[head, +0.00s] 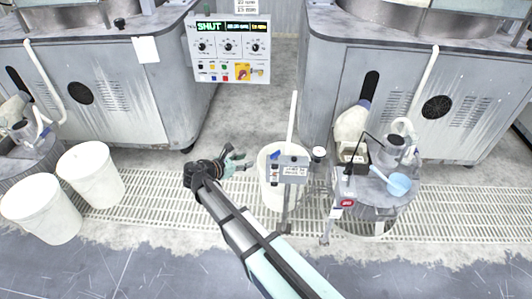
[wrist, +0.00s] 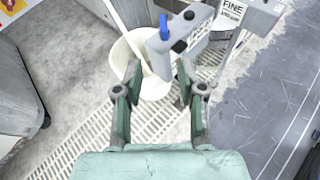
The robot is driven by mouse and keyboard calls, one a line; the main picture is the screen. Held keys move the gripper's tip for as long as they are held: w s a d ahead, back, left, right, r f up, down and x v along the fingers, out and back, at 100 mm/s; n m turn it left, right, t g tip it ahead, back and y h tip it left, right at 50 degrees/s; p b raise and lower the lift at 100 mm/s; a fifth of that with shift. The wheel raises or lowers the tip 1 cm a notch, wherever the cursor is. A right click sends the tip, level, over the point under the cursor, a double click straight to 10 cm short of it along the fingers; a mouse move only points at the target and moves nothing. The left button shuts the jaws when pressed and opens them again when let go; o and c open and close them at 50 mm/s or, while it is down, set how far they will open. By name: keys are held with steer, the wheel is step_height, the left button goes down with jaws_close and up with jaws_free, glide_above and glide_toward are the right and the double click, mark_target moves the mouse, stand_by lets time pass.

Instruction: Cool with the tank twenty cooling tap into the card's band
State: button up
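My gripper (head: 236,162) is open and empty in front of the white bucket (head: 268,190). In the wrist view its fingers (wrist: 158,78) stand wide apart, with the bucket (wrist: 133,55) beyond them. A grey post-mounted box (head: 293,170) beside the bucket carries a label and small blue and red parts. In the wrist view a blue lever (wrist: 163,26) shows on it, just beyond the fingers and not touched. A grey drum (head: 385,190) stands to the right, with a small red tag (head: 347,202) in front. I cannot tell which tap or tank is number twenty.
A control panel (head: 230,48) reads SHUT, with a small card (head: 246,5) above it; its writing is mostly too small. A paper (head: 146,50) hangs on the left machine. Two white buckets (head: 90,175) stand left. A blue scoop (head: 398,183) lies on the drum.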

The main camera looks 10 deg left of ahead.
mark_target(275, 153)
steer(key=shift+n, duration=0.6)
steer(key=x, duration=0.9)
steer(key=p+x, duration=0.1)
steer(key=x, duration=0.7)
steer(key=shift+w+d, duration=0.1)
steer(key=shift+d, duration=0.5)
jaws_close()
